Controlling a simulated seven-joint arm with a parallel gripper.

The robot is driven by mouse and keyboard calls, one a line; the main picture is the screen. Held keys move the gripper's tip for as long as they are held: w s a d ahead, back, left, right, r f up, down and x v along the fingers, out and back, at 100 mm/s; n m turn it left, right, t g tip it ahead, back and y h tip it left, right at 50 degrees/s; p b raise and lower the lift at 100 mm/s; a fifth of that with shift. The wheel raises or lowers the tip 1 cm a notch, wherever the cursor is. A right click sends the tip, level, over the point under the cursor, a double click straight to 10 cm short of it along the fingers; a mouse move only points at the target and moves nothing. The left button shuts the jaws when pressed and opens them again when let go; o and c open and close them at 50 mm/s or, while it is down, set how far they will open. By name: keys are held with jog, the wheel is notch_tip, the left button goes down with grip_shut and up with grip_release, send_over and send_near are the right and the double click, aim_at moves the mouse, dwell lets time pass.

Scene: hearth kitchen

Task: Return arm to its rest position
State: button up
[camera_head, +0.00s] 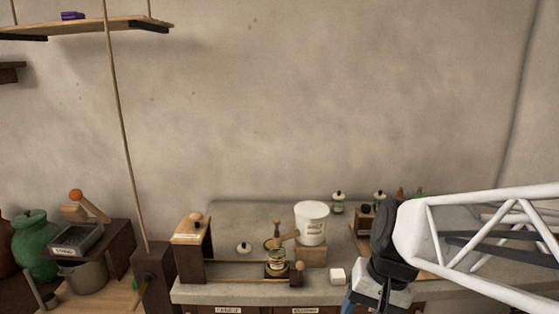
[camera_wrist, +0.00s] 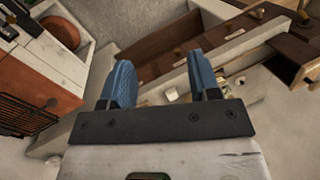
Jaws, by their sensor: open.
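My gripper shows in the wrist view (camera_wrist: 160,82), its two blue padded fingers spread apart with nothing between them. Past the fingers, that view shows the edge of a pale counter and brown wooden fronts below. In the head view my white lattice arm comes in from the right and ends in a dark wrist joint in front of the counter (camera_head: 225,291). Only a bit of blue finger shows at the bottom edge there; the fingertips are cut off.
A white bucket (camera_head: 312,222) stands on a wooden block on the counter, left of my wrist. A green jar (camera_head: 34,246) stands far left. A rope hangs from the shelf (camera_head: 85,27).

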jog(key=s+d+r+n+t+h, duration=0.2)
jog(key=s+d+h, duration=0.1)
jog(key=s, duration=0.2)
jog(key=shift+s+d+r+n+t, duration=0.2)
jog(key=shift+s+r+n+t, duration=0.1)
jog(key=shift+r, duration=0.05)
dwell(2.1)
